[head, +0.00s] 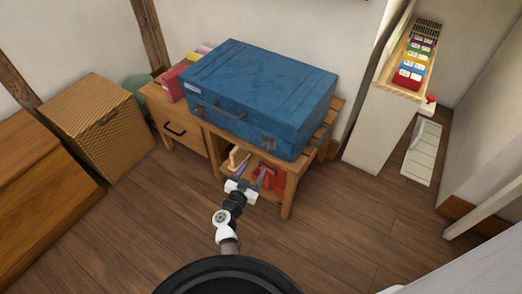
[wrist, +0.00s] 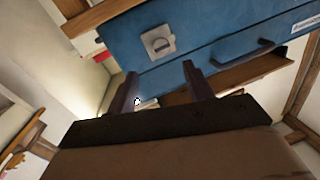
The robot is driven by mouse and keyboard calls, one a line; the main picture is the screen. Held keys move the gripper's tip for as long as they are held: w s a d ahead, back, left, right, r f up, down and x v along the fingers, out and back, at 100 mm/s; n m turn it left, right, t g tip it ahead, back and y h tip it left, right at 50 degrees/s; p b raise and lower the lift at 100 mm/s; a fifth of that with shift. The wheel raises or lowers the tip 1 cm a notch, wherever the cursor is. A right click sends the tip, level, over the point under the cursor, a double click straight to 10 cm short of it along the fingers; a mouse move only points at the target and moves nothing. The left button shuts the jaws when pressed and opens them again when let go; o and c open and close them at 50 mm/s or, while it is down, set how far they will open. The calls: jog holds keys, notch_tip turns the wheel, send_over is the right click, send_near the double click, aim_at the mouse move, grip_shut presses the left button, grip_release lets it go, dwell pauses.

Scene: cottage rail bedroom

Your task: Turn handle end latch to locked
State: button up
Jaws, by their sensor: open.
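A blue case (head: 255,90) lies flat on a wooden stand. Its front has a dark carry handle (head: 228,110), a metal latch (head: 268,143) toward the right end and another latch (head: 198,108) toward the left. In the wrist view, one latch (wrist: 158,42) is a grey plate with a small raised piece, just beyond the fingers; the handle (wrist: 245,54) is to its right. I cannot tell whether the latch is locked. My gripper (head: 251,174) is below the case front. In the wrist view, my gripper (wrist: 160,82) is open, with nothing between its fingers and apart from the latch.
The wooden stand (head: 290,187) has a drawer and an open shelf with red items (head: 268,178). Red books (head: 174,82) stand left of the case. A wicker chest (head: 100,125) is at left, a white shelf unit (head: 378,125) at right. The floor in front is clear.

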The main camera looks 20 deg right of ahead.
aim_at(264, 148)
jog(key=b+x, duration=0.1)
jog(key=x, duration=0.9)
jog(key=shift+w+d, duration=0.1)
jog(key=shift+w, duration=0.15)
jog(key=c, duration=1)
jog(key=shift+o, duration=0.2)
